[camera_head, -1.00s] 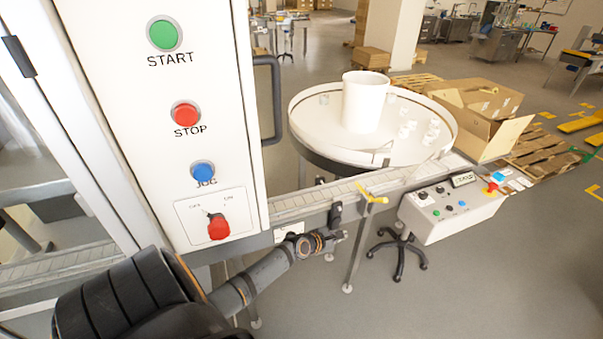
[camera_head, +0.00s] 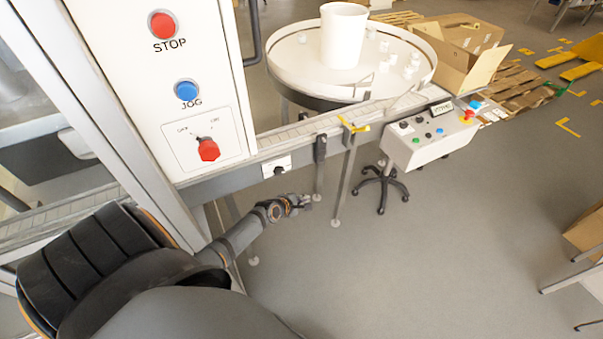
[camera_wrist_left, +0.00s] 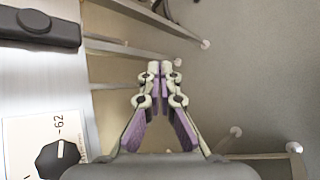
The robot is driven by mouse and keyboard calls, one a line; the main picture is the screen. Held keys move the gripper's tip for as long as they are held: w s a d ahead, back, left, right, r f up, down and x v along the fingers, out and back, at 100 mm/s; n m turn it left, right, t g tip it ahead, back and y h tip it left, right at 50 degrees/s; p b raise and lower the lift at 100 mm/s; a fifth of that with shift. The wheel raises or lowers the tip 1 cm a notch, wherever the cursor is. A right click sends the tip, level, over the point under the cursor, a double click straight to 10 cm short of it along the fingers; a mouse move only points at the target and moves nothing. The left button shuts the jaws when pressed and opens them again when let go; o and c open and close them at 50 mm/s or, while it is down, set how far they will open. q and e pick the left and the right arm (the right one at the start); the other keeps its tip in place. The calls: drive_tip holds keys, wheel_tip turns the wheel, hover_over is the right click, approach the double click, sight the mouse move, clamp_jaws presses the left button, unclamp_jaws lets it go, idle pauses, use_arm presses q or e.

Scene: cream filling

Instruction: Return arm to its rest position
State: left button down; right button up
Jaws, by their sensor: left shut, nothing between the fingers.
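My left arm comes in from the lower left in the head view. Its gripper (camera_head: 303,203) is small there and sits below the conveyor, in front of the machine's lower right side. In the left wrist view the gripper (camera_wrist_left: 157,68) has its two fingers together, with nothing between them. It points over the floor, beside a panel with a black dial (camera_wrist_left: 57,160). My right gripper is not in view.
A white machine panel with a stop button (camera_head: 163,25), a blue jog button (camera_head: 187,91) and a red knob (camera_head: 208,149) stands close at left. A conveyor (camera_head: 290,134) leads to a round table (camera_head: 285,72). A control box (camera_head: 432,146) stands right.

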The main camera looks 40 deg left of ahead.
use_arm(q)
drive_tip(key=shift+f, duration=0.1)
idle(0.4)
drive_tip(key=s+d+f+m+g+y, duration=0.1)
drive_tip(key=s+f+m+g, duration=0.4)
drive_tip(key=s+f+m, duration=1)
drive_tip(key=s+d+f+m+g, duration=0.1)
drive_tip(key=s+f+m, duration=0.2)
drive_tip(key=s, duration=0.6)
drive_tip(key=s+d+f+m+g, duration=0.2)
drive_tip(key=s+f, duration=0.3)
drive_tip(key=s, duration=0.5)
drive_tip(key=s+d+f+m+g, duration=0.1)
drive_tip(key=s+f+m, duration=0.3)
drive_tip(key=s, duration=0.5)
drive_tip(key=shift+s+d+y, duration=0.25)
drive_tip(key=shift+d+y, duration=0.05)
drive_tip(key=shift+d, duration=0.35)
